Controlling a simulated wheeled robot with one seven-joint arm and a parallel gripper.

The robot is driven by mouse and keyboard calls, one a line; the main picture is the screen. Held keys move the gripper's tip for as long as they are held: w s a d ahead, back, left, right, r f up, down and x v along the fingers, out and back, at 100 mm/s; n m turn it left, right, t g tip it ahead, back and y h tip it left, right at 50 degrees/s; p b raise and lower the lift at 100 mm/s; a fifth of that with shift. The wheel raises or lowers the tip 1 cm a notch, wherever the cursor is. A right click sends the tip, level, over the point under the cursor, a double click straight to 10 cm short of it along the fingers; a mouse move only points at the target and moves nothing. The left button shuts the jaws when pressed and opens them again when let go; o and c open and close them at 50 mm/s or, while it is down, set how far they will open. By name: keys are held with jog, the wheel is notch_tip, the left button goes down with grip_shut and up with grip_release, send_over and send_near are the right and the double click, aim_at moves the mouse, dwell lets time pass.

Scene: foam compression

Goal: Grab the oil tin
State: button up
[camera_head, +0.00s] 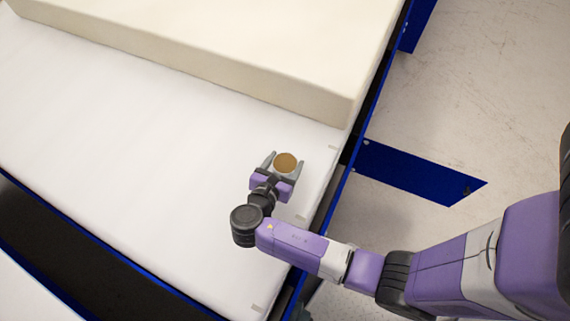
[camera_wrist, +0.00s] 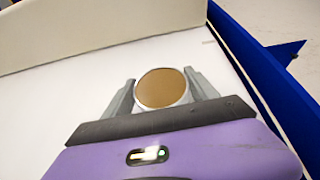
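The oil tin (camera_head: 285,163) is a small round can with a brown-gold top and a pale rim. It stands upright on the white surface near its right edge. In the wrist view the tin (camera_wrist: 162,88) sits between the two grey fingers of my gripper (camera_wrist: 160,90). My gripper (camera_head: 286,162) is low at the surface, with one finger on each side of the tin. The fingers are apart and look open around it, with little space at the sides. Contact with the tin is not clear. The tin's lower side is mostly hidden by my gripper.
A thick cream foam block (camera_head: 230,50) lies behind the tin on the white surface (camera_head: 120,120). A blue frame edge (camera_head: 335,200) runs along the right, with a blue plate (camera_head: 415,175) sticking out over the floor. The surface left of the tin is clear.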

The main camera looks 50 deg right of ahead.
jog(key=c, duration=0.7)
jog(key=shift+c, duration=1)
jog(key=shift+r, duration=0.15)
